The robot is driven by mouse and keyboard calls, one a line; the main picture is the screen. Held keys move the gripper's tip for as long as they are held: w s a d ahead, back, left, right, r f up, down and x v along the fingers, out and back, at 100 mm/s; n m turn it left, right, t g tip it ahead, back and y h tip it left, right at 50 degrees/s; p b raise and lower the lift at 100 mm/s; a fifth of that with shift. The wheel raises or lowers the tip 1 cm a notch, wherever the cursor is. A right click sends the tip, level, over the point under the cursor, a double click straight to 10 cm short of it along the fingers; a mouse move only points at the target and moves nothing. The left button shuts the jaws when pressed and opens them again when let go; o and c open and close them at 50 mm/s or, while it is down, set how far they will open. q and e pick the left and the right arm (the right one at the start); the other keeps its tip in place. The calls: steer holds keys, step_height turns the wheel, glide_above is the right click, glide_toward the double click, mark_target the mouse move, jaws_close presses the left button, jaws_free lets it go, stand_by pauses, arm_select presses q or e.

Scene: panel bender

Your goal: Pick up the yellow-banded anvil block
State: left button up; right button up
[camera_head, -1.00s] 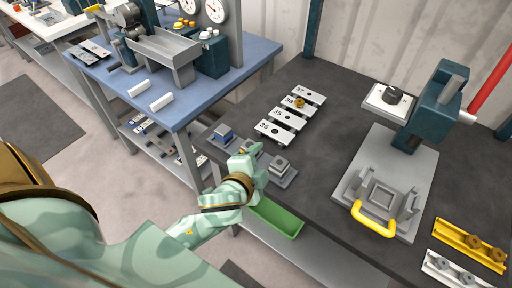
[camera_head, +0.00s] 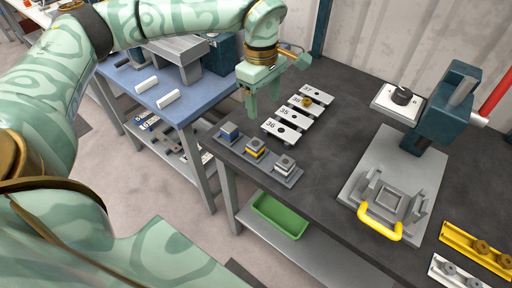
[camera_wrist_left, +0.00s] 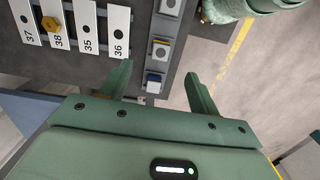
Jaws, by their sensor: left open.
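The yellow-banded anvil block (camera_head: 255,148) is a small grey block with a yellow band. It stands in the middle of a grey holder (camera_head: 269,169) at the dark bench's near left edge, between a blue-banded block (camera_head: 228,131) and a pale-banded block (camera_head: 285,165). My left gripper (camera_head: 262,103) is open and empty, above and behind the holder, apart from the blocks. In the left wrist view, the yellow-banded block (camera_wrist_left: 161,48) lies beyond the open fingers (camera_wrist_left: 158,73), with the blue-banded block (camera_wrist_left: 154,80) between the fingertips in the picture. My right gripper is not in view.
Numbered white plates (camera_head: 282,131) lie behind the holder, one with a brass piece (camera_head: 306,101). A press-like machine (camera_head: 445,115) with a yellow handle (camera_head: 380,223) stands right. A green bin (camera_head: 279,215) sits below the bench. The bench middle is clear.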

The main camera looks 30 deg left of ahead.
arm_select(q)
steer(key=a, duration=0.2)
steer(key=b, duration=0.3)
glide_above(256, 143)
steer(key=shift+y, duration=0.3)
step_height(256, 143, down, 10)
steer(key=shift+w+r, duration=0.1)
steer(key=shift+w, duration=0.05)
steer(key=f, duration=0.3)
steer(key=f+b, duration=0.1)
steer(key=f, duration=0.2)
steer(key=shift+s+b, duration=0.2)
steer(key=shift+b, duration=0.1)
steer(key=shift+r, duration=0.15)
steer(key=shift+c, duration=0.6)
steer(key=c, duration=1)
steer(key=shift+c, duration=1)
steer(key=shift+r, duration=0.15)
